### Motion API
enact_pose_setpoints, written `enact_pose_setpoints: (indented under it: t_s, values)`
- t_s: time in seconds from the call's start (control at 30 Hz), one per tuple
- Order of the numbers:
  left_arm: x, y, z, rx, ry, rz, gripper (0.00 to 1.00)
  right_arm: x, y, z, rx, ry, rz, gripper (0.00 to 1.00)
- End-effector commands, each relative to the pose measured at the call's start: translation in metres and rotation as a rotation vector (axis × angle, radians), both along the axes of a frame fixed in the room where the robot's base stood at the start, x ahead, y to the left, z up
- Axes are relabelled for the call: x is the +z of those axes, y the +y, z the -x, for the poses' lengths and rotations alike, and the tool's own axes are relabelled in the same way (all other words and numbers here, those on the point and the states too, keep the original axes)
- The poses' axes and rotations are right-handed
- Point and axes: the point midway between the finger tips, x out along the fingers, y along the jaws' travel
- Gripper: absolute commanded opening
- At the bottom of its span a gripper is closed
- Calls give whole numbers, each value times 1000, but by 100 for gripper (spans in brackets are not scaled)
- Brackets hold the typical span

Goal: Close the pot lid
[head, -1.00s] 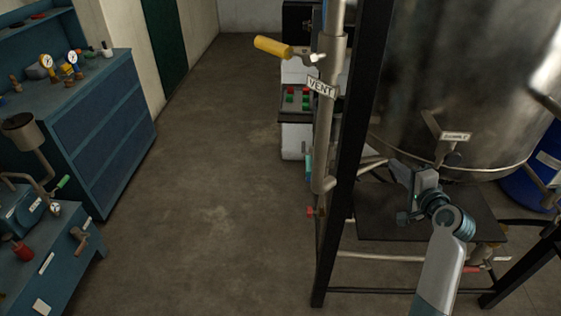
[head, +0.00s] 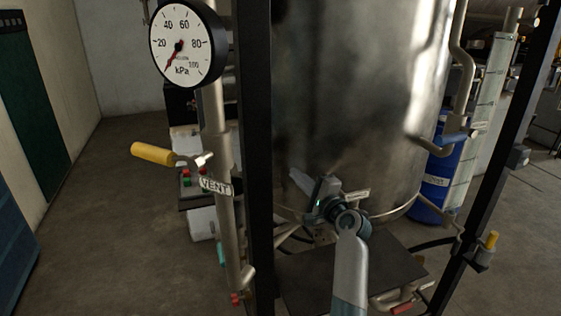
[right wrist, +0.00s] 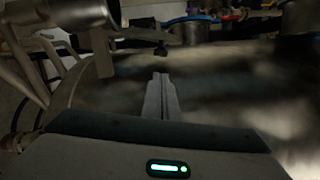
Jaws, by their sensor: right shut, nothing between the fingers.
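The large steel pot (head: 350,90) fills the middle of the head view, held in a dark frame. Its top is out of view, and I see no lid. My right gripper (head: 302,182) is in front of the pot's lower wall, near a small label plate. In the right wrist view its fingers (right wrist: 161,98) are together and empty, with the blurred steel surface behind them. I cannot tell whether they touch the pot. My left gripper is out of view.
A dark frame post (head: 258,130) stands left of the pot, beside a vent pipe with a yellow-handled valve (head: 152,153) and a pressure gauge (head: 187,43). A dark plate (head: 350,275) lies below. A blue drum (head: 436,175) stands behind right.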

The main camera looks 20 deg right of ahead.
Motion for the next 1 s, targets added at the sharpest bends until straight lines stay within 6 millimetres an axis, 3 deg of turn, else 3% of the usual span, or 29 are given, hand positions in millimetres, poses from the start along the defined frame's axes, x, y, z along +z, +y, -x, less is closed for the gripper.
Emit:
enact_pose_setpoints:
  t_s: [0.27,0.7,1.0]
  values:
    - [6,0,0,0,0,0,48,3,3,-14,1,0,0,0]
    - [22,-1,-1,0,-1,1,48,6,16,-69,1,1,0,0]
    - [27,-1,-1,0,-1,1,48,5,21,-93,0,0,1,0]
